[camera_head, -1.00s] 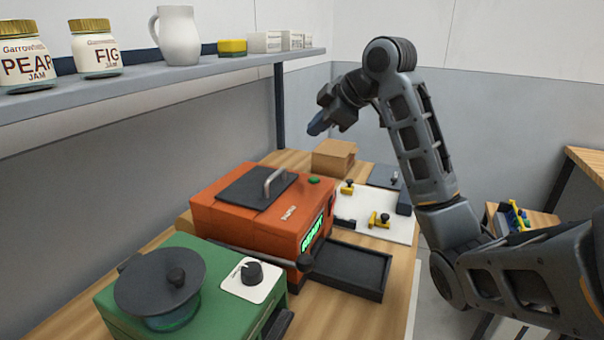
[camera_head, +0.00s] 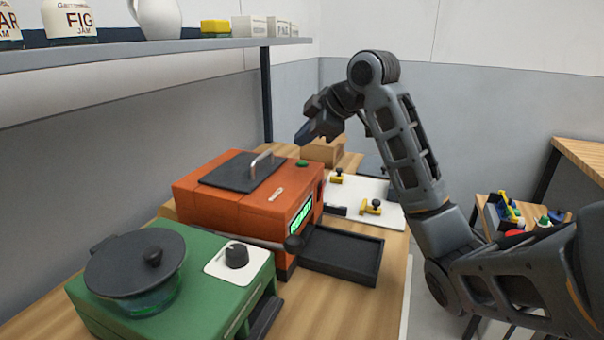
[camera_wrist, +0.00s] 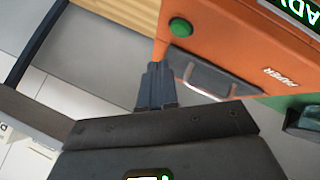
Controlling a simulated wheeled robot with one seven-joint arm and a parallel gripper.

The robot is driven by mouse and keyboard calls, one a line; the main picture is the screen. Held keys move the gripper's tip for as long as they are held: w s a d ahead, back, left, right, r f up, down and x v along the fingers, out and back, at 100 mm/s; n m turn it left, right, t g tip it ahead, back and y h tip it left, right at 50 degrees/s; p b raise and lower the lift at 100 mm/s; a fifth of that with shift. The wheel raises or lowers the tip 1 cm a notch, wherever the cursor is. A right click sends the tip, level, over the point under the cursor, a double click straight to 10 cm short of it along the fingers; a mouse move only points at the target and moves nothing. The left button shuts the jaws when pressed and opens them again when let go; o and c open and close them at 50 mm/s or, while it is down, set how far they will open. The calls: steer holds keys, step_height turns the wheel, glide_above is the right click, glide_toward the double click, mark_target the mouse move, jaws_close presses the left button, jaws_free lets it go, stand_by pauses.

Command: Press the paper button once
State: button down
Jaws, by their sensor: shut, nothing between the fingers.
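The orange machine (camera_head: 225,205) stands on the wooden bench, with a dark lid and metal handle on top and a lit green display on its front. A green round button (camera_head: 302,163) sits on its top near the far right corner. In the wrist view the green button (camera_wrist: 181,27) is on the orange face marked PAPER. My gripper (camera_head: 308,135) is above the machine's far end, apart from the button. In the wrist view my gripper (camera_wrist: 157,75) shows its fingers together and empty, with the button up and to the right of the tips.
A green machine (camera_head: 180,290) with a dark round lid and knob is at front left. A black tray (camera_head: 340,255) juts from the orange machine. A white board (camera_head: 385,215) with yellow clamps and a cardboard box (camera_head: 322,152) lie behind. A shelf (camera_head: 150,52) runs overhead.

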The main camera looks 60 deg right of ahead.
mark_target(305, 163)
steer(key=shift+f+b, duration=0.45)
steer(key=shift+f, duration=0.7)
steer(key=shift+f, duration=0.15)
stand_by(1.0)
steer(key=shift+f, duration=0.25)
